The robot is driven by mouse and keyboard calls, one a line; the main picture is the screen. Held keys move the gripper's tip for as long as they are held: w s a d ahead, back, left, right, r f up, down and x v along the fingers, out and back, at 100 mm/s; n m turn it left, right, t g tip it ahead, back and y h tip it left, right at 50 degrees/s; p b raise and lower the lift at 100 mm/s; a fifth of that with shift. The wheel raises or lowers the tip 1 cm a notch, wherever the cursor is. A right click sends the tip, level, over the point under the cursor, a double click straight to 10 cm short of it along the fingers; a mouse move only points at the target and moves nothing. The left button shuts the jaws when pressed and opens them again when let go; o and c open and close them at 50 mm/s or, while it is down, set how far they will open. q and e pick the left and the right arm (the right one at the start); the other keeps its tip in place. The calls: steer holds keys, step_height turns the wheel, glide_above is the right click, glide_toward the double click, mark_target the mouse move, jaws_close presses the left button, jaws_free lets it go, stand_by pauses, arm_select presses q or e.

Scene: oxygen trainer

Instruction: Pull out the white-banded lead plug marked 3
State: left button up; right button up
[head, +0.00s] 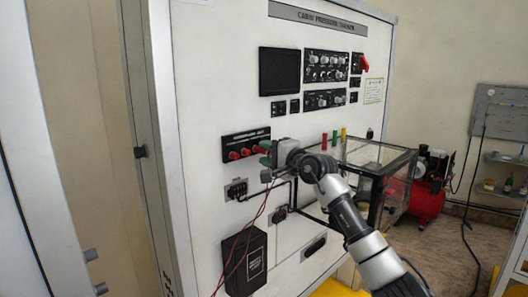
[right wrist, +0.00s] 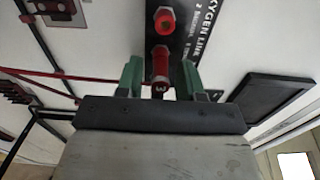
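In the right wrist view a red plug with a pale 3 on its end (right wrist: 160,84) stands out from the black oxygen line plate (right wrist: 188,38). A white band is hard to make out. My right gripper (right wrist: 161,78) has its two green fingers on either side of this plug, with a gap on each side. Another red plug or socket (right wrist: 165,20) sits beyond it on the plate. In the head view my right gripper (head: 266,155) is at the right end of the black plate (head: 246,138) with its red fittings (head: 234,156). My left gripper is not in view.
Thin red leads (head: 240,240) hang in front of a black box (head: 246,262) low on the white panel (head: 210,90). A clear, dark-edged case (head: 372,153) juts out to the right. A red compressor (head: 427,198) stands beyond it.

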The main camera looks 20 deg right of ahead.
steer(key=shift+b, duration=0.35)
stand_by(0.7)
steer(key=shift+c, duration=0.4)
jaws_close()
steer(key=shift+s+f, duration=0.1)
steer(key=shift+s+d, duration=0.1)
steer(key=shift+s, duration=0.05)
steer(key=shift+b+v, duration=1.2)
steer(key=shift+v, duration=1.05)
